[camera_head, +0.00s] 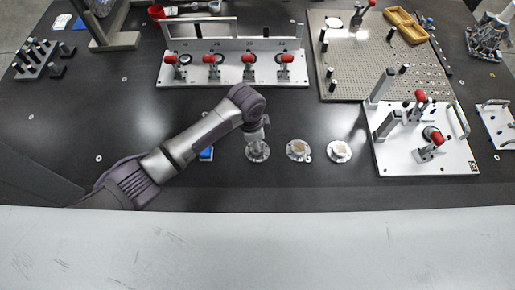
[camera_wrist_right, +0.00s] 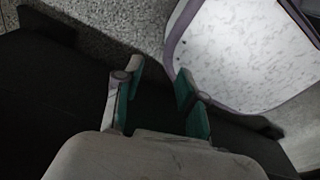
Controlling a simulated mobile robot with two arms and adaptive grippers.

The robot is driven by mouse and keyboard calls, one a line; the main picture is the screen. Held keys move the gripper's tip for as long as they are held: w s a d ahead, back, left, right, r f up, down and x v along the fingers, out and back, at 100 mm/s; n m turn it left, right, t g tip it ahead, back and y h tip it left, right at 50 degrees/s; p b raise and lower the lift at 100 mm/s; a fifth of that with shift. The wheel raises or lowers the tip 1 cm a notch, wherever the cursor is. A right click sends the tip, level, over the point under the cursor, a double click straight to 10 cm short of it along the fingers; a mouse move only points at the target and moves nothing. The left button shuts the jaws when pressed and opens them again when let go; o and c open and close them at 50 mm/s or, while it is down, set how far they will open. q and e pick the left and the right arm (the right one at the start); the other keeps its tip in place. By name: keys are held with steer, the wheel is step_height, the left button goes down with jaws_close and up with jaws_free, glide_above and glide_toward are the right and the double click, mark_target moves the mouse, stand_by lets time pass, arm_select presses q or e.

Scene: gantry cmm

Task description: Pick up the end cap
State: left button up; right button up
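Three round metal caps lie in a row on the dark table in the head view: a left one (camera_head: 257,153), a middle one (camera_head: 299,151) and a right one (camera_head: 340,151). I cannot tell for certain which is the end cap. My left gripper (camera_head: 257,141) points down over the left cap, at or just above it. The wrist hides its fingers, so their opening and any contact cannot be told. My right gripper (camera_wrist_right: 160,82) shows only in the right wrist view. Its green-padded fingers are apart with nothing between them.
A white fixture with red-tipped clamps (camera_head: 232,72) stands behind the caps. A white clamp plate (camera_head: 455,160) lies to their right, and a perforated plate (camera_head: 375,65) behind it. A blue item (camera_head: 206,154) lies partly under my left arm. The table's front strip is clear.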

arm_select(q)
step_height(320, 180, down, 3)
steer(key=shift+w+r, duration=0.1)
steer(key=shift+r, duration=0.1)
steer(key=shift+f, duration=0.3)
steer(key=c, duration=1.5)
arm_select(e)
steer(key=shift+s, duration=0.85)
